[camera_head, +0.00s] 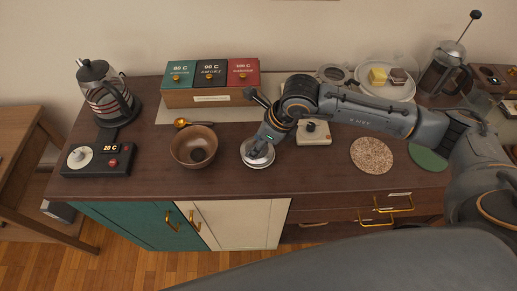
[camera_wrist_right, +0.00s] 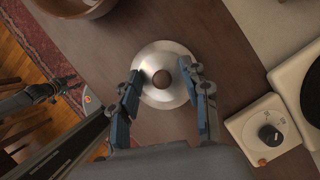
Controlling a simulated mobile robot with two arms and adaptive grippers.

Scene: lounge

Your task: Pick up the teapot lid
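The teapot lid is a silvery disc with a round brown knob. It lies on the dark wooden counter just right of the brown bowl in the head view (camera_head: 259,160), partly covered by my right gripper (camera_head: 266,138). In the right wrist view the lid (camera_wrist_right: 160,95) is at the upper centre. There my right gripper (camera_wrist_right: 160,72) is open, one finger on each side of the knob, above the lid. I cannot tell if the fingers touch it. Dark jointed parts at the left of the wrist view may be my left gripper (camera_wrist_right: 58,88); its fingers are unclear.
The brown bowl (camera_head: 193,147) stands left of the lid and a cream scale (camera_head: 313,134) to its right. A kettle (camera_head: 104,92), a tea box (camera_head: 212,98), a cork coaster (camera_head: 372,155) and a French press (camera_head: 441,69) are on the counter. The front edge is near the lid.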

